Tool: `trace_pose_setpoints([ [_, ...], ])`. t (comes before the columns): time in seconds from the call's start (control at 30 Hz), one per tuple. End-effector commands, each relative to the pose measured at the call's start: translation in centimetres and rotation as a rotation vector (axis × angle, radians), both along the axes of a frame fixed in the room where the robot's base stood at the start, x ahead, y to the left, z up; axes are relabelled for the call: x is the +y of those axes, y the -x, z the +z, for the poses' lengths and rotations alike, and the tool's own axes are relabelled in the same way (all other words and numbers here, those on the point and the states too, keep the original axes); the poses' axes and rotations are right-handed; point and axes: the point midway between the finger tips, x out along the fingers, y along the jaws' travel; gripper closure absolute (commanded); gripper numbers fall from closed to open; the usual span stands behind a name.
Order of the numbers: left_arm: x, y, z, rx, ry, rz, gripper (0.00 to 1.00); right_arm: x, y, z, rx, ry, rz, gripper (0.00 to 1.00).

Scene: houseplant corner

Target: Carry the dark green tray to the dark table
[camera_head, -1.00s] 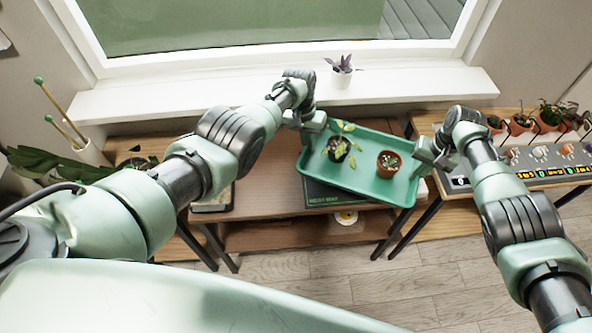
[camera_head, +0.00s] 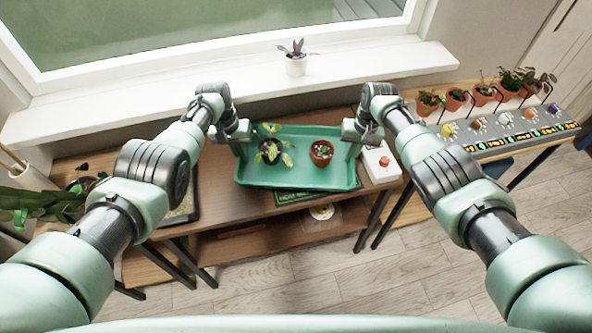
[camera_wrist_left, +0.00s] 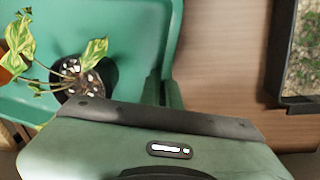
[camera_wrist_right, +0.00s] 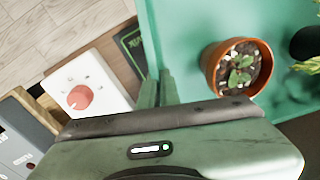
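The green tray (camera_head: 297,180) is in front of me in the head view. It carries a black pot with a yellow-green leafed plant (camera_head: 271,152) and a terracotta pot (camera_head: 321,152). My left gripper (camera_head: 241,145) is shut on the tray's left end wall; its fingers also show at the rim in the left wrist view (camera_wrist_left: 165,90). My right gripper (camera_head: 352,147) is shut on the right end wall, also seen in the right wrist view (camera_wrist_right: 158,90). The tray looks level, over a dark brown wooden table (camera_head: 225,205). Any gap beneath it is hard to tell.
A dark green book (camera_head: 300,197) lies partly beneath the tray. A dark-framed tray (camera_head: 183,208) lies left. A windowsill pot (camera_head: 296,66) stands behind.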

Motion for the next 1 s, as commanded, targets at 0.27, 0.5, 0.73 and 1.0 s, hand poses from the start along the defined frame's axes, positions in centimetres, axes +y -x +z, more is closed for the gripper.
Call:
trace_pose_setpoints([
  [0.27, 0.1, 0.0, -0.9, -0.001, -0.002, 0.001, 1.00, -0.1, 0.0, -0.9, -0.001, 0.002, -0.001, 1.00],
  [0.5, 0.1, 0.0, -2.4, -0.001, -0.002, 0.001, 1.00, -0.1, 0.0, -2.4, -0.001, 0.002, -0.001, 1.00],
  [0.73, 0.1, 0.0, -3.9, -0.001, -0.002, 0.001, 1.00, -0.1, 0.0, -3.9, -0.001, 0.002, -0.001, 1.00],
  [1.0, 0.1, 0.0, -4.8, 0.000, -0.002, 0.001, 0.77, -0.1, 0.0, -4.8, 0.000, 0.002, -0.001, 0.77],
])
